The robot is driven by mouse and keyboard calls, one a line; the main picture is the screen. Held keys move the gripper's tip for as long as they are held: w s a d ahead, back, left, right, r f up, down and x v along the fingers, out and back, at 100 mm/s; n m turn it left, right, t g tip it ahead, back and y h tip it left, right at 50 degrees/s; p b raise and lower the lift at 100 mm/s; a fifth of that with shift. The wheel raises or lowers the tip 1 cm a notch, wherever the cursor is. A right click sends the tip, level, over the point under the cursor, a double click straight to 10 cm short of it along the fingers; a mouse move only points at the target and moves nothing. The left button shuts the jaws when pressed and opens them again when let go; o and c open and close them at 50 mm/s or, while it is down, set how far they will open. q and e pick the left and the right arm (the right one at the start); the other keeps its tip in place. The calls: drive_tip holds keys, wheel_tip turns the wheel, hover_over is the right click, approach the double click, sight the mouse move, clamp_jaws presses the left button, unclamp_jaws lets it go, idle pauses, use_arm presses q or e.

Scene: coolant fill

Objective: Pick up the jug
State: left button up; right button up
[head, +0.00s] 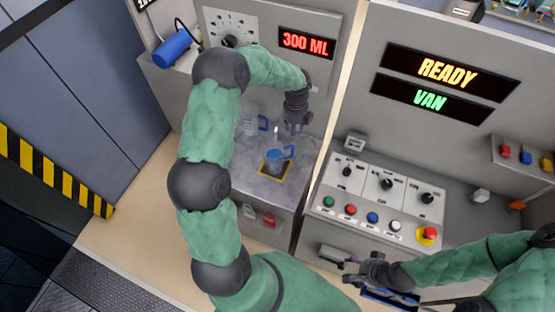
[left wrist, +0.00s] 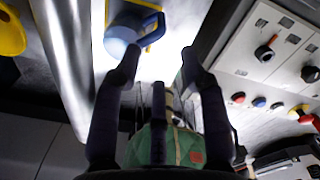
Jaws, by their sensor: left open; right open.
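The jug (head: 274,163), with a blue rim and blue handle, stands upright on a yellow-edged square in the grey bay in the head view. In the left wrist view its blue body (left wrist: 124,38) shows at the top left, beyond the fingertips. My left gripper (head: 293,128) is open and empty, above and behind the jug, apart from it. My right gripper (head: 352,270) is open at the lower right, by the front of the control panel, away from the jug.
Behind the jug is a paler jug-like shape (head: 250,124) with a blue handle; I cannot tell if it is a reflection. A control panel (head: 375,195) with knobs and coloured buttons stands right of the bay. A blue cylinder (head: 172,48) sits upper left. Displays read 300 ML, READY and VAN.

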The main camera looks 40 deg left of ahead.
sight(293, 149)
use_arm(q)
drive_tip(key=f, duration=0.9)
drive_tip(key=shift+s+d, duration=0.1)
drive_tip(key=shift+d, duration=0.1)
drive_tip(key=shift+f, duration=1.95)
drive_tip(key=shift+r, duration=0.1)
clamp_jaws()
